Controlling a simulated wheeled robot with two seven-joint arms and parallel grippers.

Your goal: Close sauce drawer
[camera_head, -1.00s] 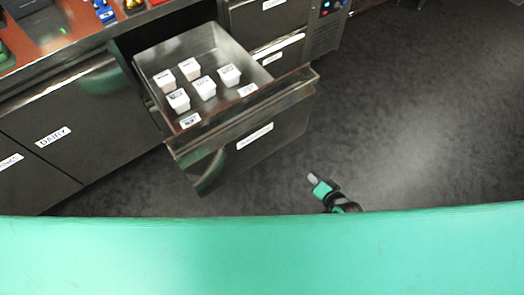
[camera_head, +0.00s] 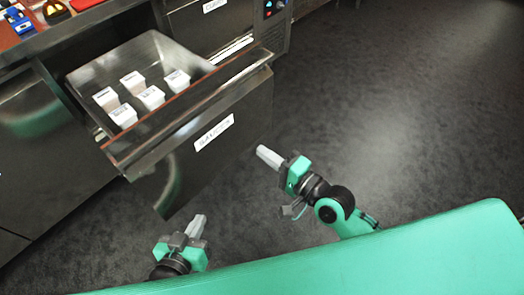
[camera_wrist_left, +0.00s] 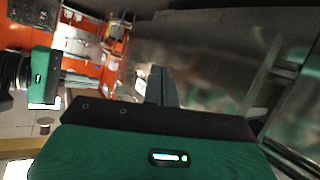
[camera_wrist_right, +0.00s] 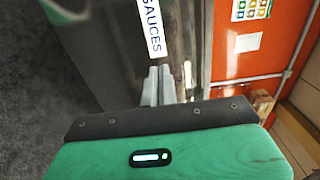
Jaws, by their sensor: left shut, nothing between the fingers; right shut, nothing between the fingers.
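The sauce drawer (camera_head: 185,150) is pulled out from the steel counter, with a label on its front. The label (camera_wrist_right: 152,28) reads SAUCES in the right wrist view. Several small white tubs (camera_head: 150,96) stand inside the drawer. My left gripper (camera_head: 197,224) is shut and empty, below and in front of the drawer front's lower edge. My right gripper (camera_head: 266,156) is shut and empty, just right of the drawer front; whether it touches the front I cannot tell. In the left wrist view my left fingers (camera_wrist_left: 160,86) point toward blurred steel surfaces.
Closed steel cabinet fronts (camera_head: 50,150) stand left of the drawer. Another closed drawer (camera_head: 212,25) is behind it at the right. Coloured items (camera_head: 55,12) stand on the counter top. The dark floor (camera_head: 400,100) to the right is clear.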

